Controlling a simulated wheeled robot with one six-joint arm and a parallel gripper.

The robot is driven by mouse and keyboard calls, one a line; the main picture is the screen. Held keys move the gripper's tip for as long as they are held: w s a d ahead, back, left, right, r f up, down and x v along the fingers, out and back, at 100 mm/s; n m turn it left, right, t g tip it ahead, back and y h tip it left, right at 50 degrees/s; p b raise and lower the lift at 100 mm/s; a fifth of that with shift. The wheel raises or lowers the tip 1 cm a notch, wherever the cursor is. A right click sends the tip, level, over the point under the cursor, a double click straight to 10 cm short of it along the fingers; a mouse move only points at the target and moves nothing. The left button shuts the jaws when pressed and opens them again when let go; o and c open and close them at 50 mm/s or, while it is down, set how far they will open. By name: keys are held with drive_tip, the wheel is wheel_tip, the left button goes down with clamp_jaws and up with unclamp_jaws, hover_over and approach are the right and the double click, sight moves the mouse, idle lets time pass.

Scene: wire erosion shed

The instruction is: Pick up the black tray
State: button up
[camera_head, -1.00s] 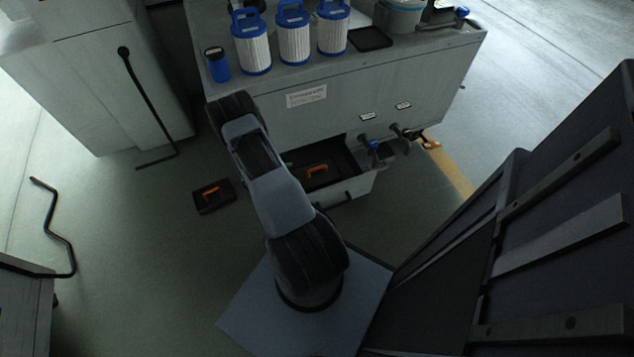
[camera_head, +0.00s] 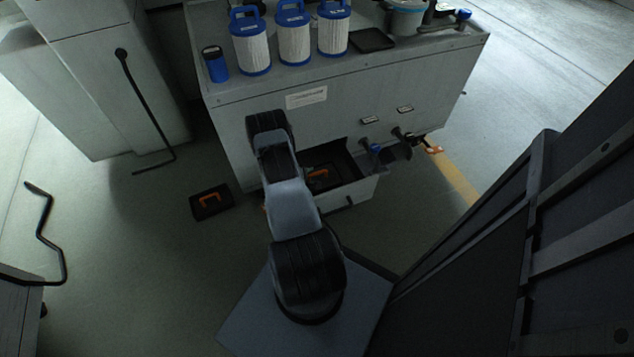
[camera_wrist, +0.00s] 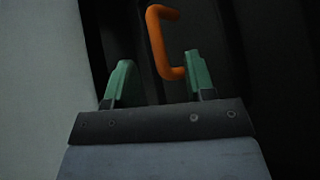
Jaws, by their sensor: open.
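A black tray (camera_head: 341,162) with an orange handle (camera_head: 318,177) lies in the open drawer of the grey cabinet, partly hidden by my arm. In the wrist view an orange handle (camera_wrist: 164,42) stands out against a dark surface (camera_wrist: 208,30), which appears to be this tray. My gripper (camera_wrist: 159,63) is open, with two green fingers apart. The handle's lower end shows between the fingertips, close to the right one; I see no grip on it. In the head view my gripper is hidden behind my arm.
A similar black piece with an orange handle (camera_head: 211,201) lies on the floor left of the drawer (camera_head: 347,194). The cabinet top holds blue-and-white filters (camera_head: 293,36) and a flat black tray (camera_head: 372,40). Valves (camera_head: 374,148) stick out right of the drawer.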

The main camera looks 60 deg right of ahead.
sight(315, 174)
drive_tip(key=b+x, duration=0.1)
drive_tip(key=x, duration=0.3)
drive_tip(key=shift+d+f+b, duration=0.1)
drive_tip(key=shift+d+b, duration=0.05)
drive_tip(key=shift+b, duration=0.2)
drive_tip(key=shift+c, duration=0.4)
clamp_jaws()
drive_tip(key=shift+s, duration=0.1)
idle(0.5)
